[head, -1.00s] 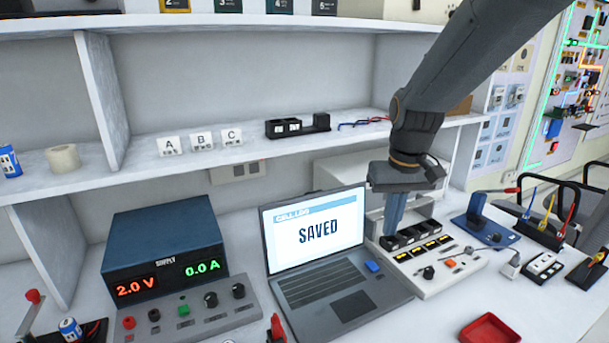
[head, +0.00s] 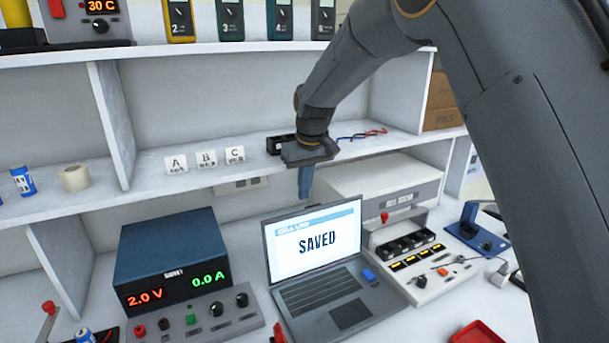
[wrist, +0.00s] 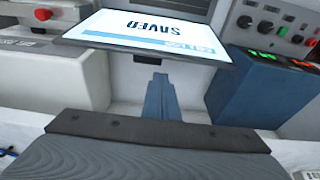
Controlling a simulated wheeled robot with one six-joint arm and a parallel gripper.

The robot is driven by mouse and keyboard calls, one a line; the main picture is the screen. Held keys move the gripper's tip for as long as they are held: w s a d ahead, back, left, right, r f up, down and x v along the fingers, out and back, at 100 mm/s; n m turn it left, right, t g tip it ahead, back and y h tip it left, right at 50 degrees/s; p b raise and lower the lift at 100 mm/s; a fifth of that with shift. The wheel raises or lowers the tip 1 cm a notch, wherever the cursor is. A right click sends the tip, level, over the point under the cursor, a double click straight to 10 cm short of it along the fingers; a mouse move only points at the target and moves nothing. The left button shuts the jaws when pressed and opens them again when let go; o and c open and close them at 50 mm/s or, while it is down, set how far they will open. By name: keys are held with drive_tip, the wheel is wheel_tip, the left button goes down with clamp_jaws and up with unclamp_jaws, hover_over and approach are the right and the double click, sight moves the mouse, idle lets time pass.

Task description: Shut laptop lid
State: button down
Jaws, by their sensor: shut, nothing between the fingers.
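The laptop (head: 318,262) stands open on the bench, its lit screen (head: 317,241) reading SAVED and its keyboard deck lying flat in front. A small blue item (head: 368,275) rests on the right of the deck. My gripper (head: 304,194) is shut and empty, pointing down just behind and above the top edge of the lid. In the wrist view the shut blue fingers (wrist: 161,92) point toward the lid's top edge, and the screen (wrist: 150,32) appears upside down beyond them. A gap shows between fingertips and lid.
A blue power supply (head: 171,265) stands left of the laptop. A calibration-like panel with black slots (head: 405,245) is close on the right, with a white box (head: 375,185) behind. The shelf (head: 215,172) with letter blocks is behind my gripper.

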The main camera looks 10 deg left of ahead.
drive_tip(key=shift+p+x, duration=0.3)
drive_tip(key=shift+x, duration=1.3)
